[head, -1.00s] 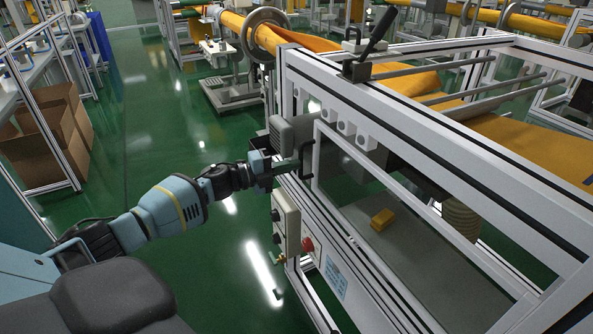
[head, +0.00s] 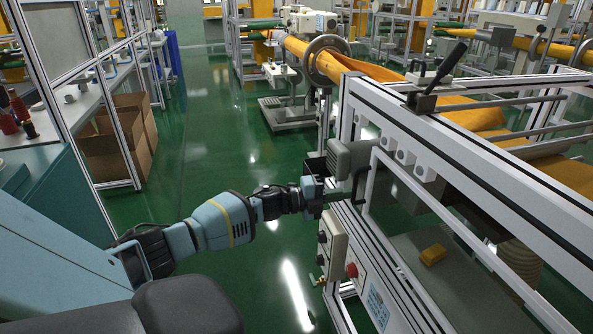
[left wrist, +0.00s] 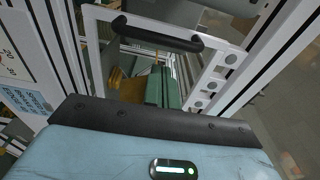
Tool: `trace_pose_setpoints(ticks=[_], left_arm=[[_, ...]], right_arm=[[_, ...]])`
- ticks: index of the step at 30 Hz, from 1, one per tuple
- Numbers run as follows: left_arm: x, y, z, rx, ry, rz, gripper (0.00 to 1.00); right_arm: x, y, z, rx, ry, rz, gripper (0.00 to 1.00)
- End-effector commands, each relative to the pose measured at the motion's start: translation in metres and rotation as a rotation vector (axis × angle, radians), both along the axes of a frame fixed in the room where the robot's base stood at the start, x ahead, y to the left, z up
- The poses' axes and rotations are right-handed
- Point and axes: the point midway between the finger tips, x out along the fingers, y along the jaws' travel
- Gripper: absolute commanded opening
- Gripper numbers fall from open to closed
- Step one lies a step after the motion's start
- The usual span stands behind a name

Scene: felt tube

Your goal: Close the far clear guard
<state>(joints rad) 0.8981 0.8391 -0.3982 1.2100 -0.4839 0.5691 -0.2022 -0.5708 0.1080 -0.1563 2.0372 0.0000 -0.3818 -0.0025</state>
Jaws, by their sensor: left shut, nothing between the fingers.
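The clear guard is a see-through panel in a pale frame (head: 430,200) on the side of the machine. Its black handle (head: 359,186) is at the far end, near a grey motor. In the left wrist view the handle (left wrist: 155,36) crosses the top of the pale frame. I cannot tell how far the guard stands open. My left gripper (head: 340,197) is shut and empty, its fingertips close to the handle. In the left wrist view the greenish fingers (left wrist: 157,88) lie together below the handle; I cannot tell whether they touch the guard. My right gripper is out of view.
A control box with a red button (head: 351,270) sits below the gripper. A yellow block (head: 433,254) lies on the plate inside the machine. A black lever clamp (head: 437,80) stands on the top rail. Green floor is open to the left, before shelves with cardboard boxes (head: 115,155).

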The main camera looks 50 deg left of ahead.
Motion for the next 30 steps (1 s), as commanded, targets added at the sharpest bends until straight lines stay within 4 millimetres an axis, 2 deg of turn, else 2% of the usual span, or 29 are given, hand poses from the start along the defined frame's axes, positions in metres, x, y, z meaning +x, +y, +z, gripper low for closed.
trace_pose_setpoints(ticks=[7, 15, 22, 30], left_arm=[[-0.035, 0.026, -0.005, 0.007, 0.008, 0.0, 0.0], [-0.068, 0.051, -0.004, 0.007, 0.008, 0.0, 0.0], [-0.081, 0.061, -0.003, 0.006, 0.007, -0.001, 0.0], [-0.083, 0.062, -0.002, 0.007, 0.005, -0.001, 0.0]], right_arm=[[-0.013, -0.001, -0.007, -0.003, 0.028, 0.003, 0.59], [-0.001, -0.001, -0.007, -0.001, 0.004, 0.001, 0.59], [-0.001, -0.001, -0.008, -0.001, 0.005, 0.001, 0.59], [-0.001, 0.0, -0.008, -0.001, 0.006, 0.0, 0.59]])
